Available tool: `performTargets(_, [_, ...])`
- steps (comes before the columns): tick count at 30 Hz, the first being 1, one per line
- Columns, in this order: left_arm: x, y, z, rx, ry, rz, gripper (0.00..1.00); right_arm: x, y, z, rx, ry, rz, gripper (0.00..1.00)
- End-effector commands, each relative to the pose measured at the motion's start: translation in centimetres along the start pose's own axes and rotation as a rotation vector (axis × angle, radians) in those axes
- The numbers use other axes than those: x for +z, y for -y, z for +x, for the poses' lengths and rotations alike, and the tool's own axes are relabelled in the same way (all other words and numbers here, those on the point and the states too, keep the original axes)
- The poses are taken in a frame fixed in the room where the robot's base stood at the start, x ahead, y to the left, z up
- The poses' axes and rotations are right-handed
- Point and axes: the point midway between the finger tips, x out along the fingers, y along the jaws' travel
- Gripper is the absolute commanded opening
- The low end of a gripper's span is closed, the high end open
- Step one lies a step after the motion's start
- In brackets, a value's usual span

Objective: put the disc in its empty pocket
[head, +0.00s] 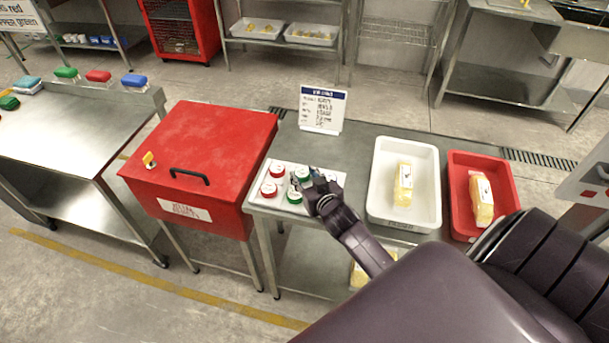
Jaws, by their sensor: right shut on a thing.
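A white tray (338,179) lies on the left end of the steel table. Red-sided discs with white tops, one at the back (277,171) and one further forward (268,189), sit in its left part. Green-sided discs, one at the back (302,173) and one in front (294,197), sit to their right. My right gripper (306,184) is over the tray, close beside the green discs. It is shut on a disc, which its fingers largely hide. I cannot make out the empty pocket; the gripper covers part of the tray. My left gripper is out of view.
A red lidded box (215,145) stands left of the tray. A sign (322,108) stands behind it. A white bin (378,200) and a red bin (508,181), each holding a yellow pack, stand to the right. My right arm covers the lower right.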

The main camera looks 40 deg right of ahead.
Motion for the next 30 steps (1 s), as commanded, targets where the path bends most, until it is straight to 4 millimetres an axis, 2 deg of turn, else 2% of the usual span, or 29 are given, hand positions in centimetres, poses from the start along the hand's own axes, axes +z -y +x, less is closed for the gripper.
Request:
performTargets(9, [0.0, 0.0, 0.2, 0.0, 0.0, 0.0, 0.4, 0.2, 0.0, 0.1, 0.0, -0.001, 0.0, 0.07])
performTargets(10, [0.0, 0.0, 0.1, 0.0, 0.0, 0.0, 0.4, 0.1, 0.0, 0.1, 0.0, -0.001, 0.0, 0.37])
performTargets(12, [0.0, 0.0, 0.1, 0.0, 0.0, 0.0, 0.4, 0.1, 0.0, 0.1, 0.0, -0.001, 0.0, 0.42])
performTargets(23, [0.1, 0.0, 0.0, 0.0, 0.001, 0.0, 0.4, 0.1, 0.0, -0.3, 0.0, -0.001, 0.0, 0.42])
performTargets(30, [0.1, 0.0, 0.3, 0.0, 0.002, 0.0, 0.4, 0.2, 0.0, -3.5, -0.001, 0.0, 0.001, 0.42])
